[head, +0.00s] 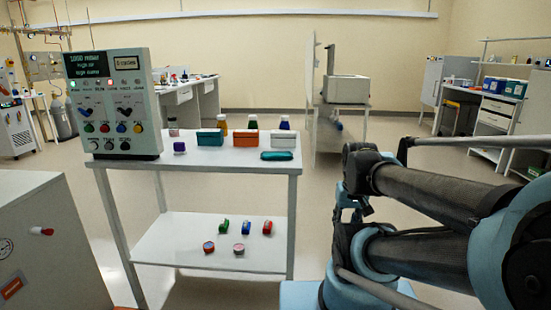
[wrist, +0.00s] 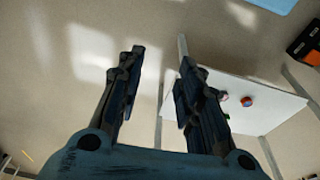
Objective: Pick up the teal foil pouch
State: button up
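The teal foil pouch (head: 277,156) appears as a flat, rounded teal item lying near the front right edge of the upper shelf of the white cart (head: 230,160). It stands apart from the boxes behind it. I do not see it in the wrist view. My gripper (wrist: 160,68) is open, with two dark fingers spread apart and nothing between them. It is away from the pouch, above the floor beside a white shelf (wrist: 260,98).
A control panel (head: 113,104) fills the cart's left end. The lower shelf holds several small coloured items.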

jog(key=o, duration=1)
jog(key=shift+a+r+n, duration=0.15)
jog(key=shift+r+n, duration=0.05)
jog(key=shift+r, duration=0.4)
jog(key=shift+a+r+n, duration=0.15)
jog(key=shift+r+n, duration=0.05)
jog(key=shift+r, duration=0.4)
jog(key=shift+c, duration=0.2)
jog(key=w+a+r+n+g, duration=0.1)
jog(key=w+a+r+n, duration=0.5)
jog(key=w+r, duration=0.5)
jog(key=w+a+r+n+g, duration=0.1)
jog(key=w+a+r+n, duration=0.55)
jog(key=w+r, duration=0.55)
jog(key=w+a+r+n, duration=0.3)
jog(key=w+a+n, duration=0.2)
jog(key=w+a, duration=0.4)
send_over(277, 153)
jog(key=f, duration=1)
jog(key=shift+a+f, duration=0.15)
jog(key=shift+a, duration=0.1)
jog(key=shift+s+d+f, duration=0.1)
jog(key=shift+f, duration=1.35)
jog(key=shift+s+d+f, duration=0.1)
jog(key=shift+f, duration=1.35)
